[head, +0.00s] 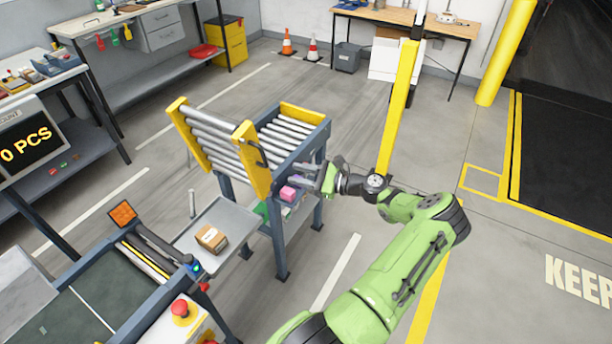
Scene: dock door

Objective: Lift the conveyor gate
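The conveyor gate (218,140) is a short section of grey rollers between two yellow side plates. It stands tilted up at a steep angle at the left end of a blue-framed roller conveyor (318,135). A dark curved handle shows by the near yellow plate. My gripper (312,179) is at the near right side of the conveyor frame, to the right of the gate and apart from its yellow plate. Its fingers point left and are too small and overlapped to tell whether they are open or shut.
A grey tray (236,226) with a cardboard box (211,238) lies below the gate. A belt conveyor (75,312) with a red button (181,310) is at front left. A yellow post (398,105) stands behind my arm.

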